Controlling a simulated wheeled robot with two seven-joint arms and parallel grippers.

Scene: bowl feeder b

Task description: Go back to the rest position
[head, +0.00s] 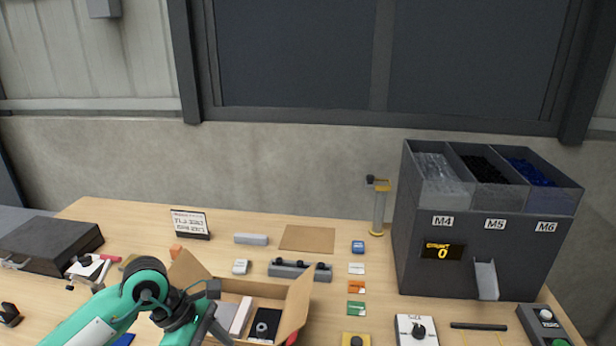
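My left arm, teal and white, comes in from the lower left. Its gripper (212,325) is at the bottom of the head view, over the left side of an open cardboard box (297,308). The fingertips are small and partly hidden, so I cannot tell whether they are open or shut. I see nothing clearly held. My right arm and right gripper are not in view.
A grey feeder (425,273) with bins M4, M5 and M6 stands at the right; its display reads 0. A dark case (45,247) lies at the far left. A sign (190,223), a yellow-based post (380,208) and small coloured blocks stand on the wooden table (130,222).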

